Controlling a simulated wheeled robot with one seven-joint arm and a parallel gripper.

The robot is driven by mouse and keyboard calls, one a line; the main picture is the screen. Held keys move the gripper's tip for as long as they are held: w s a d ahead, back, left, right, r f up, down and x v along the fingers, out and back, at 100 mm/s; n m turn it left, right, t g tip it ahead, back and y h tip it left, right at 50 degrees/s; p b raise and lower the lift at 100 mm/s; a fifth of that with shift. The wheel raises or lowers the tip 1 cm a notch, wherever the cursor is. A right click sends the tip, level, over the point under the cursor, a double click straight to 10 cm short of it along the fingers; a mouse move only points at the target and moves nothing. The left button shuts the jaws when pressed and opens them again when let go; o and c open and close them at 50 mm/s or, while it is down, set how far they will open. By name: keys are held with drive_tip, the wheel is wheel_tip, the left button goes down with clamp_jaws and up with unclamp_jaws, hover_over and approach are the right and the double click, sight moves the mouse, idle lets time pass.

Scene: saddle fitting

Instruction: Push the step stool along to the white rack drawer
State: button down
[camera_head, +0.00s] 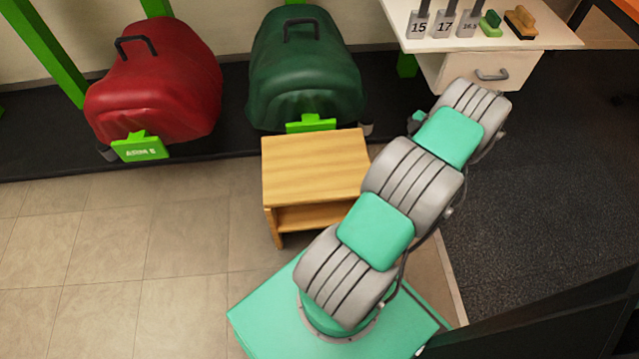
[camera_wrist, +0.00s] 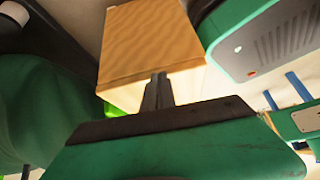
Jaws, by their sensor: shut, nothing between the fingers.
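The step stool (camera_head: 315,168) is a light wooden box with an open shelf. It stands on the floor just in front of the dark green saddle, left of my arm. In the wrist view the stool (camera_wrist: 145,42) lies straight beyond my gripper (camera_wrist: 158,78). The fingers are shut and empty and overlap the stool's near side; I cannot tell whether they touch it. In the head view my arm hides the gripper. The white rack drawer (camera_head: 488,73) has a grey handle and is shut, at the upper right under a white top.
A dark green saddle (camera_head: 305,70) and a red saddle (camera_head: 160,85) sit on green-posted racks along the wall. The white top (camera_head: 560,30) bears numbered blocks and brushes. Tiled floor (camera_head: 120,240) is clear at left; dark matting (camera_head: 540,190) is clear at right.

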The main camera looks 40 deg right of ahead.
sight(314, 176)
drive_tip(key=w+a+b, duration=0.2)
drive_tip(key=w+a, duration=0.2)
drive_tip(key=a, duration=0.2)
drive_tip(key=w+a+f+b, duration=0.1)
drive_tip(key=w+a, duration=0.3)
drive_tip(key=a, duration=0.3)
drive_tip(key=w+a+f+b, duration=0.1)
drive_tip(key=w+a+b, duration=0.1)
drive_tip(key=w+a, duration=0.2)
drive_tip(key=shift+a+f+b, duration=0.1)
drive_tip(key=shift+a+b, duration=0.25)
drive_tip(key=shift+a, duration=0.95)
drive_tip(key=shift+b+x, duration=0.75)
drive_tip(key=shift+s+f, duration=0.15)
